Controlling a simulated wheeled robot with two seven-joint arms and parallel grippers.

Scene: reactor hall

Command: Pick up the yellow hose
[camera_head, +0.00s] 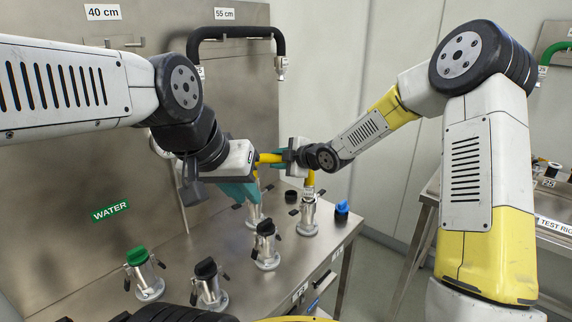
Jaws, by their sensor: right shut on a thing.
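The yellow hose (268,158) shows as a short bent piece between my two grippers, above the steel bench. One yellow end (310,179) points down over a metal coupling (308,217); whether it touches the coupling is unclear. My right gripper (288,178) is shut on the hose near its top, and hides part of it. My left gripper (240,192), with teal fingers, is just left of and a little below the hose's upper part. Its finger gap is not clear from this side, and its body hides the hose's other end.
Metal couplings stand on the bench, with a green cap (136,256) and black caps (265,228). A blue cap (342,207) is at the right. A black hose (238,33) hangs on the back panel under "55 cm". Another steel bench (556,205) stands at far right.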

